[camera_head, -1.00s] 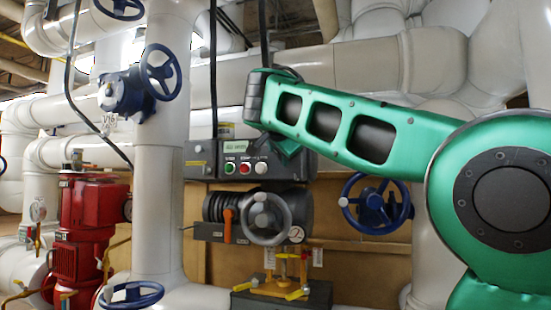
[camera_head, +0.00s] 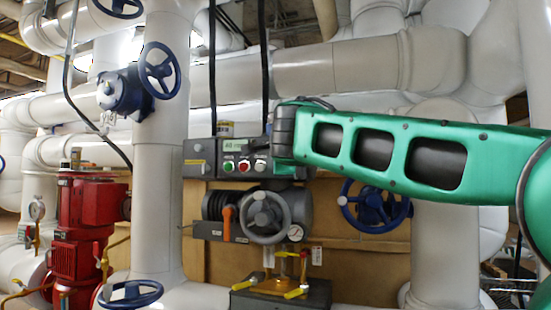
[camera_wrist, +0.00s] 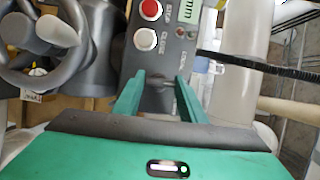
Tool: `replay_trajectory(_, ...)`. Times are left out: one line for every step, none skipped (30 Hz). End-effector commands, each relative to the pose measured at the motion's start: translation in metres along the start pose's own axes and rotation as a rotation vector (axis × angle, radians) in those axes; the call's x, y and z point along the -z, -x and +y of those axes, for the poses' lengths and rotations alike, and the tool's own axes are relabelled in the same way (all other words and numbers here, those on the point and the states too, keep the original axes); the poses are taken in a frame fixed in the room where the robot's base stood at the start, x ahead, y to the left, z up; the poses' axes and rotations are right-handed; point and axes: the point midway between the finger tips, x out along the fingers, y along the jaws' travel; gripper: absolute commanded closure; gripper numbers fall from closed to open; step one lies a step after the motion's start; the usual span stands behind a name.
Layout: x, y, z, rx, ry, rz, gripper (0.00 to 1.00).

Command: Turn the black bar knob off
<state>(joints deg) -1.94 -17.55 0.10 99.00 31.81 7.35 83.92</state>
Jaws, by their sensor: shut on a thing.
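The black bar knob (camera_wrist: 160,94) is on the dark grey control box (camera_head: 203,158), at the end past the white CLOSE button (camera_wrist: 145,39). In the wrist view it is a dark shape between the fingers, hard to tell from the box; its exact angle is unclear. My gripper (camera_wrist: 160,80) is shut on it, with one green finger on each side. In the head view my green arm covers the right end of the box, hiding the knob and the fingertips.
The box also carries a green button (camera_head: 229,167), a red button (camera_head: 244,167) and a small lit display (camera_head: 236,146). Below it is a grey handwheel (camera_head: 265,217). A blue handwheel (camera_head: 375,206) lies below my arm. Thick white pipes surround the area.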

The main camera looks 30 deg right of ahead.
Motion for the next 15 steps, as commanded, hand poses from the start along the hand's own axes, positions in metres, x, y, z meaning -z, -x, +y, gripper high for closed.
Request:
replay_trajectory(-0.0016, 0.0002, 0.0022, 0.000, -0.008, -0.003, 0.85)
replay_trajectory(-0.0016, 0.0002, 0.0023, 0.002, -0.014, -0.003, 0.85)
replay_trajectory(-0.0017, 0.0001, 0.0026, 0.004, -0.020, -0.003, 0.85)
replay_trajectory(-0.0017, 0.0001, 0.0027, 0.005, -0.024, -0.003, 0.85)
replay_trajectory(-0.0017, 0.0001, 0.0029, 0.006, -0.026, -0.003, 0.85)
replay_trajectory(-0.0017, 0.0000, 0.0031, 0.007, -0.029, -0.002, 0.85)
replay_trajectory(-0.0017, 0.0000, 0.0033, 0.007, -0.031, -0.002, 0.85)
replay_trajectory(-0.0017, 0.0000, 0.0034, 0.008, -0.032, -0.002, 0.85)
replay_trajectory(-0.0017, -0.0001, 0.0036, 0.008, -0.034, -0.002, 0.85)
replay_trajectory(-0.0017, -0.0001, 0.0037, 0.008, -0.034, -0.002, 0.85)
replay_trajectory(-0.0017, -0.0001, 0.0038, 0.007, -0.034, -0.002, 0.85)
replay_trajectory(-0.0017, -0.0001, 0.0039, 0.007, -0.034, -0.002, 0.85)
replay_trajectory(-0.0017, -0.0002, 0.0040, 0.007, -0.034, -0.002, 0.85)
replay_trajectory(-0.0017, -0.0002, 0.0041, 0.006, -0.033, -0.002, 0.85)
replay_trajectory(-0.0017, -0.0002, 0.0043, 0.006, -0.033, -0.002, 0.85)
